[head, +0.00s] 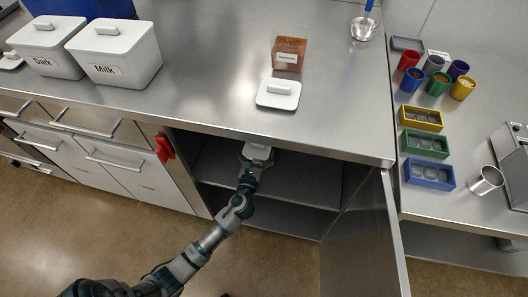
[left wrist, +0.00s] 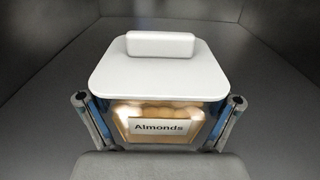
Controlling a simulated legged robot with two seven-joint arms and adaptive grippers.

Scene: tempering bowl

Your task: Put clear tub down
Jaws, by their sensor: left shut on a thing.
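The clear tub (left wrist: 158,113) has a white lid with a block handle and a label reading "Almonds"; tan contents show through its wall. My left gripper (left wrist: 160,122) is shut on the tub, with one finger at each side. In the head view, my left gripper (head: 257,160) reaches into the open cabinet (head: 295,178) under the counter with the tub (head: 259,152) in it. The counter edge partly hides the tub there. I cannot tell whether its base touches the shelf. My right gripper is not in view.
The cabinet door (head: 365,245) stands open on the right. On the counter (head: 215,55) are a brown-filled tub (head: 289,53), a loose white lid (head: 278,93) and white bins labelled Dark (head: 45,50) and Milk (head: 118,60). Cups and colored trays (head: 425,143) stand at the right.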

